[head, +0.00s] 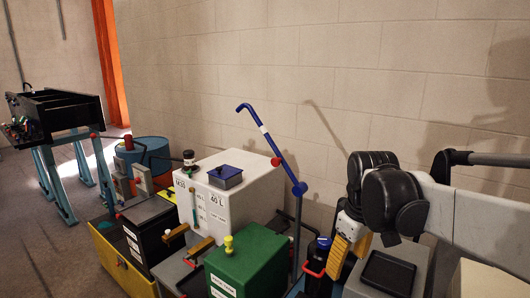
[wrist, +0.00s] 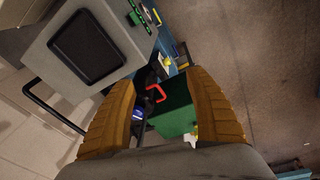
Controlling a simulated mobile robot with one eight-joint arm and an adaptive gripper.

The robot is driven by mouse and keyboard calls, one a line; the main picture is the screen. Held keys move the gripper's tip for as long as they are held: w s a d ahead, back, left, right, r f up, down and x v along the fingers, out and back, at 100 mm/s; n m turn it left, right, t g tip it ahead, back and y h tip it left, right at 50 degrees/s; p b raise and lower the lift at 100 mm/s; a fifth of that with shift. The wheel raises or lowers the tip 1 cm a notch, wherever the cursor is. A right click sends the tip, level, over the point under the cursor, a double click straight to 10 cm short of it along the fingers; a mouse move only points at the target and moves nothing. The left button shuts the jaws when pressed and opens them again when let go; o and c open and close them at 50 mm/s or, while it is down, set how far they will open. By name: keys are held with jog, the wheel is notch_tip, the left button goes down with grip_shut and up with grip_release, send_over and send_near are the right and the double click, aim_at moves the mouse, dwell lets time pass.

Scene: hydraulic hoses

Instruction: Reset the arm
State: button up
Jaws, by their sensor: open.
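My arm reaches in from the right in the head view, with its black wrist joints bent so that my gripper (head: 342,260) points down. The yellow ribbed fingers hang near a dark blue cylinder (head: 318,270) and a grey box with a black top panel (head: 388,274). In the wrist view my gripper (wrist: 158,80) has its two fingers wide apart with nothing held between them. Beyond the gap show a red handle (wrist: 155,94) and a green box (wrist: 176,120), both partly hidden by the fingers. Whether the fingers touch anything is unclear.
A blue hooked lever (head: 272,145) rises between the tank and my arm. A black tray on blue legs (head: 55,110) stands far left. A block wall (head: 330,60) runs behind; open floor (wrist: 275,70) shows in the wrist view.

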jog(key=s+f+m+t+b, duration=0.5)
jog(key=s+f, duration=0.5)
jog(key=s, duration=0.4)
jog(key=shift+s+f+m+b, duration=0.4)
jog(key=shift+m+b, duration=0.5)
jog(key=shift+b, duration=0.35)
